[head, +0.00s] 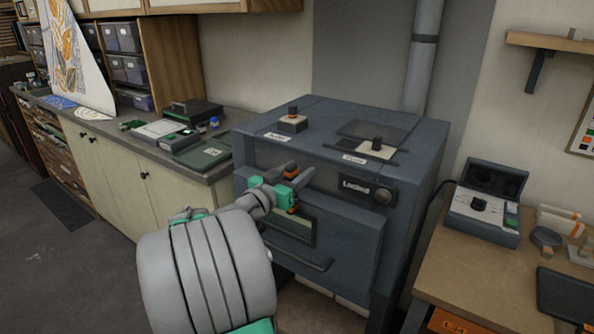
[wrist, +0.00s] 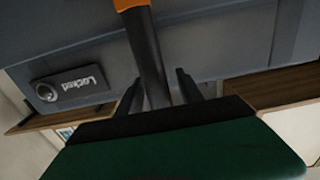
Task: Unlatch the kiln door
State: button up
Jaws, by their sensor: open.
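The kiln (head: 415,160) is a dark blue-grey box in the middle of the head view. Its front door (head: 345,235) looks closed, with a small window and a bar handle (head: 298,255). A "Locked" sign (head: 356,188) with a round dial (head: 383,196) beside it is on the front; the sign also shows in the wrist view (wrist: 82,82). My gripper (head: 289,176) is open at the upper front of the kiln. In the wrist view, a dark latch bar (wrist: 146,50) with an orange end (wrist: 130,4) lies between the two fingers. Contact cannot be told.
A counter with cases (head: 190,112) stands left. A wooden table (head: 455,260) with a control box (head: 483,220) stands right.

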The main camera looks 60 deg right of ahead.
grip_shut()
dwell(0.3)
dwell(1.1)
